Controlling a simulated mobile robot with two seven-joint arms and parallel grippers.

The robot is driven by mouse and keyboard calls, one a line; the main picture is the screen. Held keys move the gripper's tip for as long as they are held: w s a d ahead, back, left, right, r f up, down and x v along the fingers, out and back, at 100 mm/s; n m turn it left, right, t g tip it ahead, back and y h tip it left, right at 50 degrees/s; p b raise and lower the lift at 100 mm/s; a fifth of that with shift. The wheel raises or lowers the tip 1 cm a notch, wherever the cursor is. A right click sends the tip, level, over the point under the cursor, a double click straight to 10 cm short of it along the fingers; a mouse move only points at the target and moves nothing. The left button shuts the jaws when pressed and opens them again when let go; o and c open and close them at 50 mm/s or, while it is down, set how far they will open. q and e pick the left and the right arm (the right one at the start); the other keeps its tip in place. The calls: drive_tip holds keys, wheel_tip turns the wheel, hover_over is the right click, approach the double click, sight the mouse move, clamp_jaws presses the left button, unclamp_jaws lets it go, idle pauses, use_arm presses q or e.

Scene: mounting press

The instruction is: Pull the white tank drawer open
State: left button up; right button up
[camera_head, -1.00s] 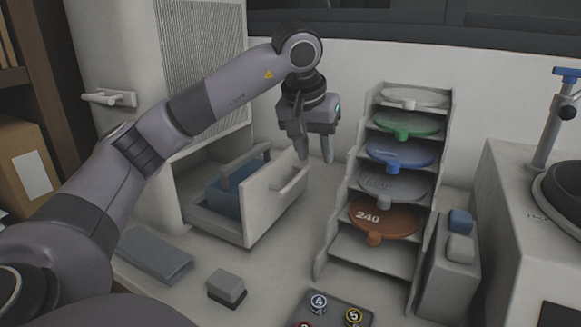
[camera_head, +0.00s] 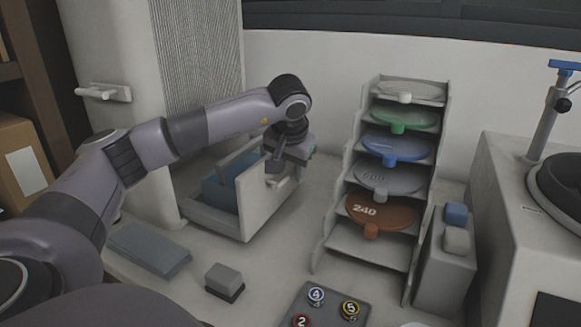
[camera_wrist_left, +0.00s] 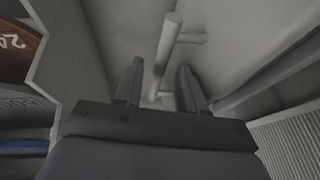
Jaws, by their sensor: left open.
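The white tank drawer (camera_head: 258,212) stands pulled out from the tall white cabinet, with a blue-grey tank (camera_head: 222,190) inside it. Its bar handle (camera_head: 284,182) is on the front face, partly hidden by my gripper. In the left wrist view the handle (camera_wrist_left: 169,48) runs between my two fingers. My left gripper (camera_head: 277,170) is low at the drawer front, open, with a finger on each side of the bar; it also shows in the left wrist view (camera_wrist_left: 159,78). I see gaps between fingers and bar. My right gripper is out of view.
A stepped rack (camera_head: 345,215) of coloured discs stands right of the drawer. A blue-grey slab (camera_head: 150,250) and a small grey block (camera_head: 224,280) lie in front. A tray (camera_head: 335,312) with numbered pieces is at the bottom. Counter is clear between drawer and rack.

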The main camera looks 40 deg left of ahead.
use_arm(q)
clamp_jaws()
drive_tip(key=d, duration=0.2)
drive_tip(key=w+d+p, duration=0.1)
drive_tip(key=d, duration=0.1)
drive_tip(key=shift+w+d+p, duration=0.2)
drive_tip(key=shift+p, duration=0.1)
unclamp_jaws()
drive_tip(key=v, duration=0.7)
